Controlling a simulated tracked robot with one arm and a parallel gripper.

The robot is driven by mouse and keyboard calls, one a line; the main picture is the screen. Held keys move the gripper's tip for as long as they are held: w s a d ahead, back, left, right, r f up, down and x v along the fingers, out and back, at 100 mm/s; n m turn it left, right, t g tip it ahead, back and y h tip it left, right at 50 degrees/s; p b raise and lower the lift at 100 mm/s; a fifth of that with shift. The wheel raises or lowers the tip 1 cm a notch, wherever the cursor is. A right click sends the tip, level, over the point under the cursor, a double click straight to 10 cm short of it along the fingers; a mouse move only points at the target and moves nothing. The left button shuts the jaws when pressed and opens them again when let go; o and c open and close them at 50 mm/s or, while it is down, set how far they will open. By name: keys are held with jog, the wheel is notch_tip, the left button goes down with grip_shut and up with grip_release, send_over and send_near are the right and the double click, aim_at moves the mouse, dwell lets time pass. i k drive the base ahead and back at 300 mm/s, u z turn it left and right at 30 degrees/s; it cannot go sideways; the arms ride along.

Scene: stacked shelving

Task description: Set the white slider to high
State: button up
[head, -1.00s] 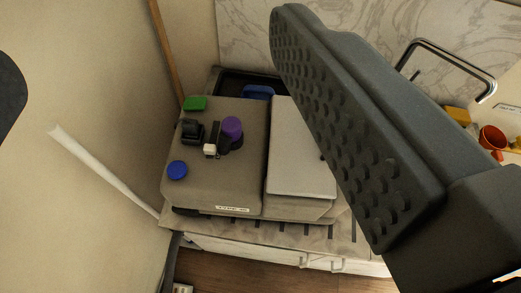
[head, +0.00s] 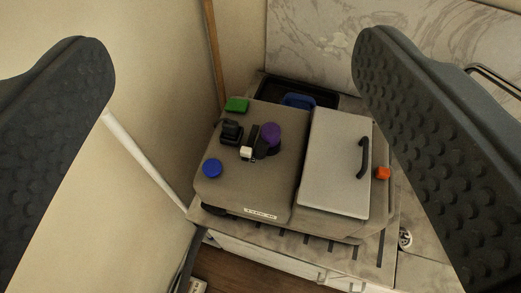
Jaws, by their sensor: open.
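The white slider (head: 246,153) is a small pale block at the near end of a dark track (head: 252,138) on the grey-brown control box (head: 226,185). It sits between a black switch (head: 231,132) and a purple knob (head: 270,134). My gripper (head: 236,75) is open, with one dark studded finger at the left and one at the right of the picture. The box lies beyond and between the fingers, and nothing is between them in their grip. Any marking for high is too small to read.
A dark tray (head: 297,92) with a blue item lies behind. Walls stand left and behind.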

aim_at(246, 152)
jog(key=k, duration=1.1)
jog(key=z, duration=0.65)
jog(key=i, duration=1.5)
jog(key=u, duration=0.55)
